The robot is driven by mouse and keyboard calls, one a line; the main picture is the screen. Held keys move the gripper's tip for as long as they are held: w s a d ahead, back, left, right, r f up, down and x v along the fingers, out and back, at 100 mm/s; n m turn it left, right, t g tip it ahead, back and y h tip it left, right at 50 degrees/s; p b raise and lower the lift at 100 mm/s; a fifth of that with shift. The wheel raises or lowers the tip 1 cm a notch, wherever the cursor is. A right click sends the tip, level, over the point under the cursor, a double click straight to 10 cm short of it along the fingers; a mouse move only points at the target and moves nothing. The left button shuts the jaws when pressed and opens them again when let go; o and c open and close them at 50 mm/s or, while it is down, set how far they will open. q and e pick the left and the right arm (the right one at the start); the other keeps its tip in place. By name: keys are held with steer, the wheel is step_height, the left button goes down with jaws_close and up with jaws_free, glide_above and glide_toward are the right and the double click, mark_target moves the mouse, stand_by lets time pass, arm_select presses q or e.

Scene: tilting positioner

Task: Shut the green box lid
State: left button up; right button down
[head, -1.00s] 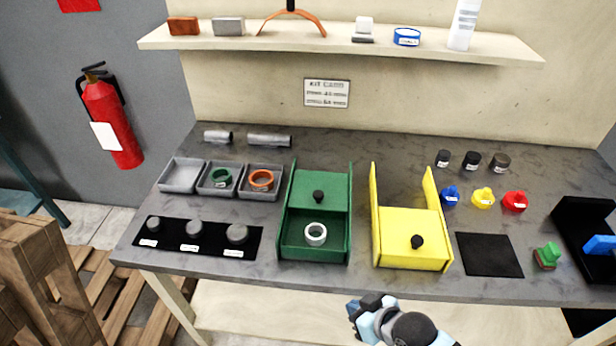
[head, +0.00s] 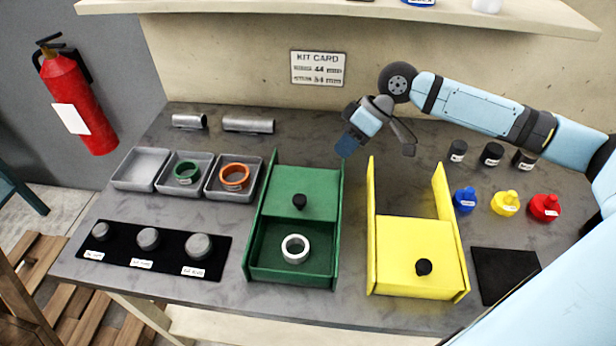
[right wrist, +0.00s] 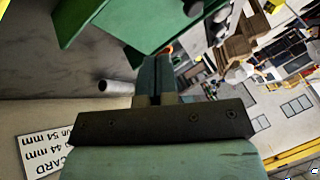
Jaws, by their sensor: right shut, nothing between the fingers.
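The green box (head: 262,262) stands on the table between two tall side walls. Its green lid (head: 315,185) with a black knob (head: 299,201) sits over the rear half, and the front half is open. A white ring (head: 295,248) lies inside the open front. My right gripper (head: 347,146) is shut and empty, pointing down, up and to the right of the green box's rear end. In the right wrist view the shut fingers (right wrist: 155,78) show with part of the green box (right wrist: 150,22) beyond them. My left gripper is not in view.
A yellow box (head: 408,240) with its lid at the front stands right of the green box. Grey trays (head: 142,170) with rings lie to the left. Several small coloured and black pieces stand at the right. A shelf (head: 290,10) overhangs the back.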

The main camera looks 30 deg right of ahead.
glide_toward(312, 199)
steer(key=w+a+f, duration=0.1)
steer(key=w+f, duration=0.1)
steer(key=w, duration=0.1)
steer(key=shift+a+f, duration=0.35)
steer(key=shift+a, duration=0.05)
arm_select(q)
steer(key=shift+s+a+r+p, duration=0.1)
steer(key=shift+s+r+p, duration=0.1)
steer(key=shift+p, duration=0.35)
arm_select(e)
steer(key=shift+s+a+f, duration=0.15)
steer(key=shift+s+a, duration=0.15)
steer(key=shift+a, duration=0.3)
steer(key=shift+s+a+f, duration=0.15)
steer(key=shift+s+a, duration=0.1)
steer(key=shift+a, duration=0.4)
steer(key=shift+s+a+f, duration=0.15)
steer(key=shift+s+a, duration=0.15)
steer(key=shift+a, duration=0.3)
